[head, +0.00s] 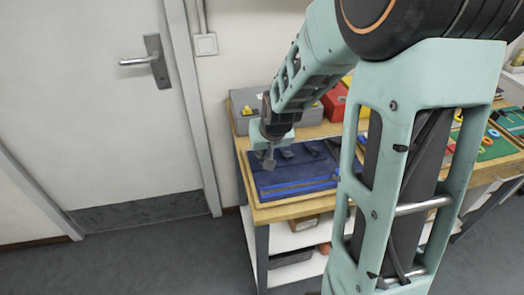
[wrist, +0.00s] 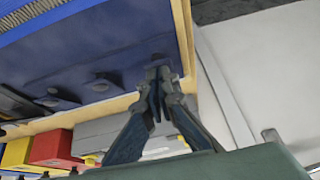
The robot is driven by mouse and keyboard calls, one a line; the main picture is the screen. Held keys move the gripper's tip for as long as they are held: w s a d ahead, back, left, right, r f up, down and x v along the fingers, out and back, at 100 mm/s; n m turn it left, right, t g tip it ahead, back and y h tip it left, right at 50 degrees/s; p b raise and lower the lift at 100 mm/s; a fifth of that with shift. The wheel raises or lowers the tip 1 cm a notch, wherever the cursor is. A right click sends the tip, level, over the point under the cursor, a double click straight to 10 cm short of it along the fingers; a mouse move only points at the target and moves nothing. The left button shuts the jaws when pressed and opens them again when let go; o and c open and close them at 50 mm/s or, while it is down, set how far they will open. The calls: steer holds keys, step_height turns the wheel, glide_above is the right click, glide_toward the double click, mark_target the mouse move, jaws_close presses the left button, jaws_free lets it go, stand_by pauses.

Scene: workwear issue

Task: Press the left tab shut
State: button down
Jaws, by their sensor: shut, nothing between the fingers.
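A dark blue fabric piece (head: 292,180) with a bright blue band along its near edge lies in a wooden-rimmed tray on the table. In the wrist view the fabric (wrist: 105,50) carries a row of tabs with round dark ends. A middle tab (wrist: 101,84) and another tab (wrist: 56,101) stand clear of my gripper. My gripper (head: 269,163) is shut and empty over the fabric's left part. In the wrist view its fingertips (wrist: 160,75) are at the endmost tab, which they mostly hide. I cannot tell whether they touch it, or whether that tab is flat.
A grey case (head: 252,103) and a red bin (head: 335,102) stand behind the fabric. A green board (head: 490,146) with small parts lies at the right. A closed door (head: 100,110) is at the left, with free floor before the table. My arm hides the table's middle.

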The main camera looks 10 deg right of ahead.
steer(key=shift+s+f+b, duration=0.3)
steer(key=shift+f+b, duration=0.15)
steer(key=shift+f, duration=0.05)
steer(key=shift+s+f+b, duration=0.3)
steer(key=shift+f+b, duration=0.15)
steer(key=shift+f, duration=0.05)
steer(key=shift+r, duration=0.2)
steer(key=shift+r+p, duration=0.7)
steer(key=shift+r, duration=0.05)
steer(key=shift+w+r+p, duration=0.15)
steer(key=shift+r+p, duration=0.25)
steer(key=shift+r, duration=0.1)
steer(key=s+f+p+v, duration=0.1)
steer(key=p+v, duration=0.6)
steer(key=v, duration=0.5)
steer(key=shift+s+r+p, duration=0.2)
steer(key=shift+s+p, duration=0.1)
steer(key=shift+s, duration=0.1)
